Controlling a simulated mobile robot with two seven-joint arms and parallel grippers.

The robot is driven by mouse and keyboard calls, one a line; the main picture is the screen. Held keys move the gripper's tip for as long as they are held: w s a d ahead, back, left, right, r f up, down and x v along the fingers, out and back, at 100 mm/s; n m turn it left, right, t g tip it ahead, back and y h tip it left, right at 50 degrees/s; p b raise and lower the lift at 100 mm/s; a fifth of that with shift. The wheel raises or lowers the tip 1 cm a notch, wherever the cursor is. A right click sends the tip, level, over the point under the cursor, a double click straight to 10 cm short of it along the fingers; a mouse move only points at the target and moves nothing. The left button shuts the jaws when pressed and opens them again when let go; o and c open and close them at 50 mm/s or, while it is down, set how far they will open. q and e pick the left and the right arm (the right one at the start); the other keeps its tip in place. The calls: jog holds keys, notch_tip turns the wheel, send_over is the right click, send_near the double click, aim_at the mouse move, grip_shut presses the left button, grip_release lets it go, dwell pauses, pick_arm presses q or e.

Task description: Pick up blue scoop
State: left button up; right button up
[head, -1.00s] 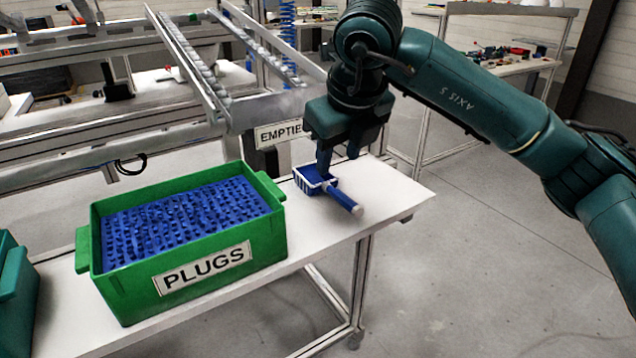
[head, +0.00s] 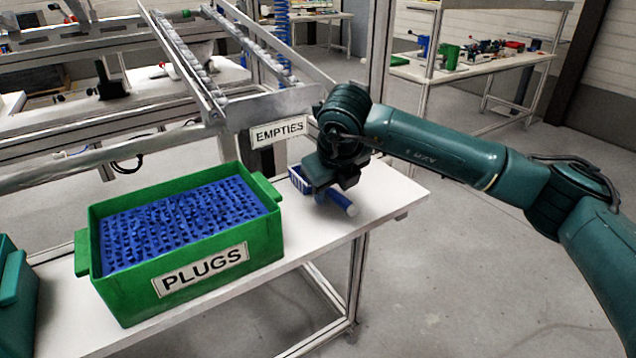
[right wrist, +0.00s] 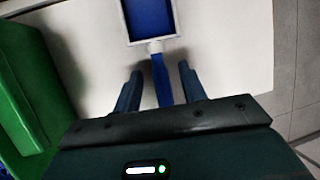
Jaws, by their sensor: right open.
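The blue scoop (head: 299,181) lies on the white table to the right of the green PLUGS bin. Its handle (head: 340,200) points towards the front right. My right gripper (head: 331,188) is directly over it and hides part of the scoop. In the right wrist view, the scoop's pan (right wrist: 150,18) is at the top and its handle (right wrist: 161,80) runs down between the fingers of my open right gripper (right wrist: 160,70). I cannot tell whether the fingers reach down beside the handle. My left gripper is not in view.
The green PLUGS bin (head: 265,235), full of blue plugs, stands left of the scoop on the white table (head: 385,190). A roller rack with an EMPTIES sign (head: 279,132) is behind. The table's right end is clear.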

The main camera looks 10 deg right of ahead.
jog(key=shift+w+f, duration=0.15)
jog(key=shift+f, duration=0.25)
jog(key=shift+r, duration=0.1)
grip_shut()
